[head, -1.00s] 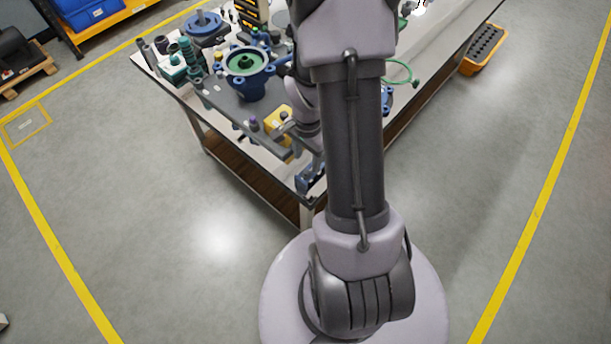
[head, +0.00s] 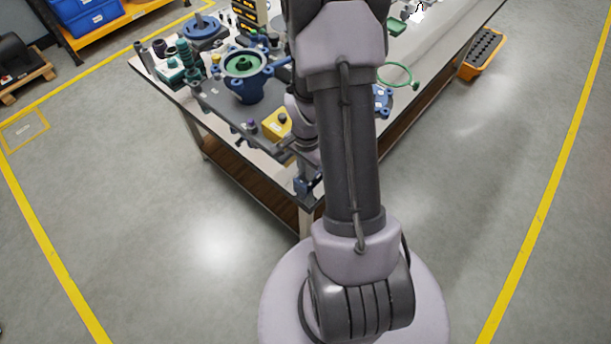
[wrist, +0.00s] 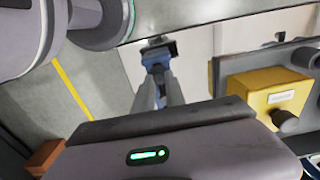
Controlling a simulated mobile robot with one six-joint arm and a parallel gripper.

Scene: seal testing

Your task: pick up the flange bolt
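I cannot pick out the flange bolt with certainty in either view. My gripper (wrist: 160,80) shows in the wrist view as two grey fingers reaching away from its lit body. A blue and dark part (wrist: 157,52) lies at or just beyond the fingertips, and I cannot tell whether it is touched or held. In the head view my arm hides much of the near table corner. A blue and dark part (head: 307,185) shows there beside the arm.
The table (head: 240,160) carries a dark plate with a yellow box (head: 277,124), also in the wrist view (wrist: 268,92). A blue flanged housing (head: 246,88) with a green ring stands behind it. An orange crate (head: 482,54) stands on the floor at right. The floor in front is clear.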

